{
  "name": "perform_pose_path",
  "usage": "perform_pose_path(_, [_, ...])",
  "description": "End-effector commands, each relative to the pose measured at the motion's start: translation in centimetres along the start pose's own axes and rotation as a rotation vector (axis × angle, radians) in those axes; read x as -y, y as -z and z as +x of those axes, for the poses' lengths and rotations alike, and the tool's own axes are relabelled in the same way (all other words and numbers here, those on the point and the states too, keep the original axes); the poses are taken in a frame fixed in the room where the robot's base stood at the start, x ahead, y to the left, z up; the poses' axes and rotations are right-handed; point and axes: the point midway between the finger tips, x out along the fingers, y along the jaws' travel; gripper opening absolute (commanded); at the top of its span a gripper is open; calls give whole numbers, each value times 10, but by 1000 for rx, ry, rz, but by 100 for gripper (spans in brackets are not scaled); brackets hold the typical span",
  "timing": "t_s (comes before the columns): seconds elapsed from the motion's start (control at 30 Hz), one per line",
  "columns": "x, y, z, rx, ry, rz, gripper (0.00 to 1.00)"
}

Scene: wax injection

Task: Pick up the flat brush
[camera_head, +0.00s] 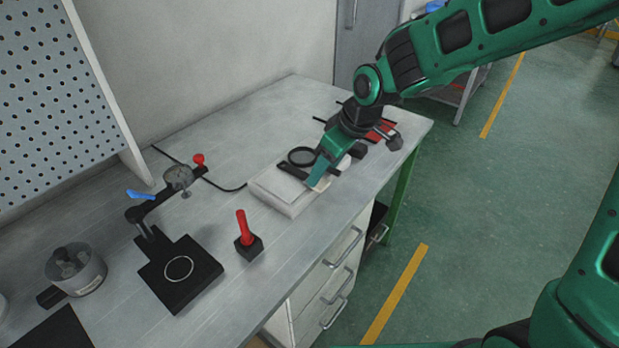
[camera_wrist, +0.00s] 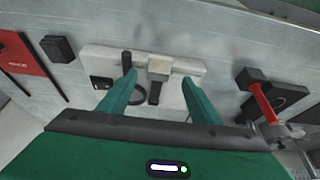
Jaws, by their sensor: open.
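The flat brush (camera_wrist: 159,67) lies on a white slab (camera_wrist: 192,66) in the wrist view, with a pale, wide bristle end and a dark handle. My gripper (camera_wrist: 159,78) is open, with its two green fingers on either side of the brush and nothing held. In the head view my gripper (camera_head: 317,180) is low over the white slab (camera_head: 284,203). There the arm's end covers part of the slab, and I cannot make out the brush clearly. I cannot tell the exact height of the fingertips above the slab.
A black magnifying glass (camera_head: 302,156) lies on the slab beside the brush. A red-handled tool (camera_head: 244,228) stands in a black block to the left. A black stand with a clamp (camera_head: 179,178) is further left. A red item (camera_head: 383,128) lies behind my gripper.

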Motion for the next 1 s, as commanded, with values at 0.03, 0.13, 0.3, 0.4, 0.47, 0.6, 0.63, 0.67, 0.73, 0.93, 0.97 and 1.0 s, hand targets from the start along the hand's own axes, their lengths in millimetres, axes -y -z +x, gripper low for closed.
perform_pose_path(0.03, [0, 0, 7, 3, 2, 0, 58])
perform_pose_path(0.13, [-1, 2, 21, 3, 2, 1, 58])
perform_pose_path(0.3, [-2, 2, 40, 2, 0, 3, 58])
perform_pose_path(0.4, [-2, 2, 44, 1, -1, 3, 58])
perform_pose_path(0.47, [-2, 2, 45, 1, -1, 2, 58])
perform_pose_path(0.6, [-2, 2, 45, 0, -1, 2, 58])
perform_pose_path(0.63, [-2, 2, 45, 0, -1, 2, 58])
perform_pose_path(0.67, [-2, 2, 45, 0, -1, 3, 51])
perform_pose_path(0.73, [-2, 2, 44, 0, -1, 3, 34])
perform_pose_path(0.93, [-2, 2, 44, 0, -1, 3, 13])
perform_pose_path(0.97, [-2, 2, 44, 0, -1, 3, 13])
perform_pose_path(1.0, [-2, 2, 44, 0, -1, 3, 13])
